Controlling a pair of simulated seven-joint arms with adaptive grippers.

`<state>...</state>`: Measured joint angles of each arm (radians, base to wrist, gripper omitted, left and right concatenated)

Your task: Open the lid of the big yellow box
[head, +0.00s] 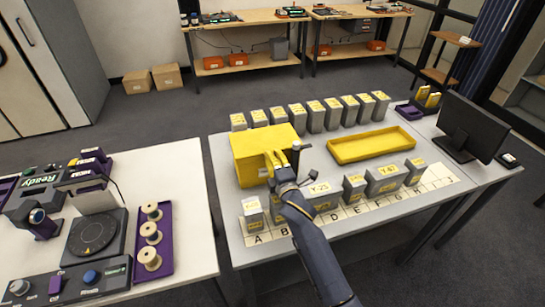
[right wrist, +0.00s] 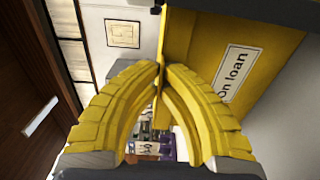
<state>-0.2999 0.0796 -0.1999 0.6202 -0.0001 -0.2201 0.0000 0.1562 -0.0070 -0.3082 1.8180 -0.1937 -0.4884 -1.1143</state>
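The big yellow box (head: 250,146) stands at the left end of the right-hand table, and its top looks closed. My right gripper (head: 277,158) is at the box's right front corner. In the right wrist view its yellow fingers (right wrist: 162,68) come together at the tips, with a thin yellow edge between them that looks like the edge of the lid. A yellow panel (right wrist: 205,50) with an "On loan" label fills the upper right there. The contact is partly hidden by the fingers. My left gripper is not in view.
Grey archival boxes stand in a row behind (head: 316,116) and in front (head: 353,187) of the yellow box. An empty yellow tray (head: 370,146) lies to its right, beside a monitor (head: 470,126). A second table with spools (head: 151,234) stands at left.

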